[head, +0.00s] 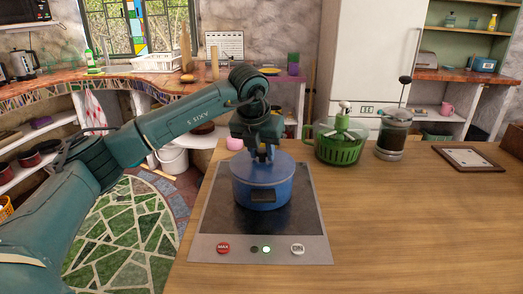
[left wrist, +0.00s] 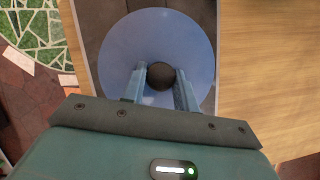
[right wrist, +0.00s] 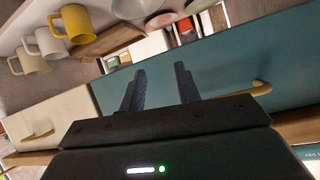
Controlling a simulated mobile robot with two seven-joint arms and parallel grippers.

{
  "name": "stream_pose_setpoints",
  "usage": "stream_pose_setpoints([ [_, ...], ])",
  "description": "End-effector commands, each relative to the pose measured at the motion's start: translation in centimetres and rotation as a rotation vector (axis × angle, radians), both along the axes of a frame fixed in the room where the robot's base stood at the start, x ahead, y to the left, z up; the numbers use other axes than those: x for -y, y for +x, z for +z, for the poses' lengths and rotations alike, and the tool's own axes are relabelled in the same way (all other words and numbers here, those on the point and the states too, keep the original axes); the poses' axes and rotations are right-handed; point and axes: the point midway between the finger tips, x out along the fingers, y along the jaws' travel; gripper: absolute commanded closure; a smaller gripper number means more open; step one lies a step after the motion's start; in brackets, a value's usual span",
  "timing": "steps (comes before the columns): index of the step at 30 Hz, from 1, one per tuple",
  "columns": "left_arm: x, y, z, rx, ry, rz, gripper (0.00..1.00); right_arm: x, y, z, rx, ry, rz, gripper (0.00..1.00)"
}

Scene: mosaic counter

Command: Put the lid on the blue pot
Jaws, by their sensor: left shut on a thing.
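The blue pot (head: 262,195) stands upright on the dark hob plate at the near left of the counter. Its round blue lid (head: 281,165) lies level over the pot's mouth; I see no clear gap between rim and lid. In the left wrist view the lid (left wrist: 122,50) fills the middle and hides the pot. My left gripper (head: 263,156) points straight down over the lid. Its fingers (left wrist: 160,84) are shut on the dark round knob (left wrist: 161,75) at the lid's centre. My right gripper (right wrist: 160,85) is apart from the pot, its fingers spread and empty.
The hob (head: 218,215) has a red button and a round white one in front. A green salad spinner (head: 339,148), a coffee press (head: 395,135) and a framed picture (head: 468,158) stand or lie to the right. The counter's right front (head: 420,235) is clear. The right wrist view shows mugs (right wrist: 75,22).

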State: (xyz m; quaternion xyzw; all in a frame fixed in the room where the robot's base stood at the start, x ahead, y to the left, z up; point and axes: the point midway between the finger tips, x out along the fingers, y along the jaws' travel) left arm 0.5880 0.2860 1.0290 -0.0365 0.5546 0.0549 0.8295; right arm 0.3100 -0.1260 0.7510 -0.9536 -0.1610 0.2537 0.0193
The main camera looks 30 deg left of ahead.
Motion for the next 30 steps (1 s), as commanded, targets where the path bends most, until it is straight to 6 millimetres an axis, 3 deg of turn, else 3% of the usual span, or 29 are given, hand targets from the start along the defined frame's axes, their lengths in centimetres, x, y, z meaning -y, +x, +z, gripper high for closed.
stream_pose_setpoints([
  [4, 0.02, 0.01, 0.06, 0.001, -0.001, 0.000, 0.96, 0.01, 0.01, 0.04, 0.000, 0.000, 0.000, 0.67],
  [5, 0.02, 0.01, 0.07, 0.001, -0.001, 0.000, 0.68, 0.02, 0.02, 0.04, 0.001, 0.000, 0.000, 0.67],
  [13, 0.02, 0.01, 0.04, 0.001, -0.001, 0.000, 0.46, 0.03, 0.03, 0.05, 0.001, 0.000, -0.001, 0.67],
  [18, 0.01, 0.00, 0.02, 0.000, 0.000, 0.000, 0.45, 0.03, 0.04, 0.06, 0.001, 0.000, -0.001, 0.67],
  [26, 0.01, 0.00, -0.01, -0.001, 0.000, 0.000, 0.24, 0.02, 0.04, 0.06, 0.001, 0.000, -0.001, 0.67],
  [30, 0.01, 0.00, -0.01, 0.000, 0.000, 0.000, 0.23, 0.02, 0.05, 0.07, 0.001, 0.000, 0.000, 0.67],
])
